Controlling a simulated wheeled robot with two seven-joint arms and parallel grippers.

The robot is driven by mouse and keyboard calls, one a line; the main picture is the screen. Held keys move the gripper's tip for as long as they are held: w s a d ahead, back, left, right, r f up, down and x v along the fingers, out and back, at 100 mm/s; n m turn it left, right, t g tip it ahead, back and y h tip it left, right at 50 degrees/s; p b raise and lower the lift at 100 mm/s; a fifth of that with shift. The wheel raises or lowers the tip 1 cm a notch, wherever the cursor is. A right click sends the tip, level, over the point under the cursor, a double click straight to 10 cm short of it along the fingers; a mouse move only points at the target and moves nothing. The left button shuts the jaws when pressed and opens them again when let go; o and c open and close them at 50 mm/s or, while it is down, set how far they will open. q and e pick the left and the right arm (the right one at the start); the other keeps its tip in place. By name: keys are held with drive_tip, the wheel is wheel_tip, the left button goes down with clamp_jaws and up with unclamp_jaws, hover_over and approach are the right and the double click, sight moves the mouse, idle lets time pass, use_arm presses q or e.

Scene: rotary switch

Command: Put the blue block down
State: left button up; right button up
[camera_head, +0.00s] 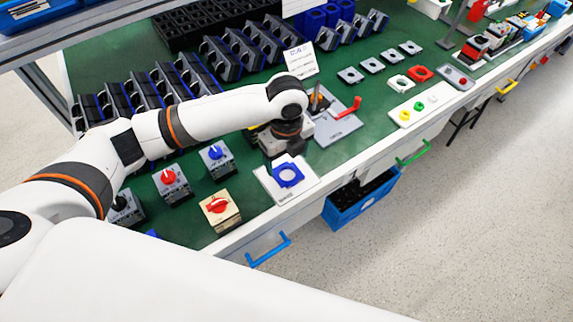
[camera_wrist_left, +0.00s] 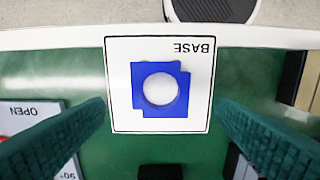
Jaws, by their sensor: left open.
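The blue block (camera_head: 287,184), a flat square-cornered piece with a round hole, lies on a white plate marked BASE (camera_head: 268,182). In the left wrist view the block (camera_wrist_left: 141,80) lies flat near the middle of the white plate (camera_wrist_left: 120,112), with white showing through its hole. My left gripper (camera_head: 278,143) is beyond the plate in the head view. In the left wrist view its two green fingers (camera_wrist_left: 158,108) are spread wide on either side of the plate, apart from the block, with nothing between them. My right gripper is not in view.
Red and blue rotary switches (camera_head: 170,180) and a wooden box with a red knob (camera_head: 219,211) stand left of the plate. A grey board with a red handle (camera_head: 338,128) lies right of my gripper. The table's front edge is close to the plate.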

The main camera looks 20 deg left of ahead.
use_arm(q)
wheel_tip(320, 180, up, 8)
drive_tip(key=shift+f, duration=0.25)
idle(0.5)
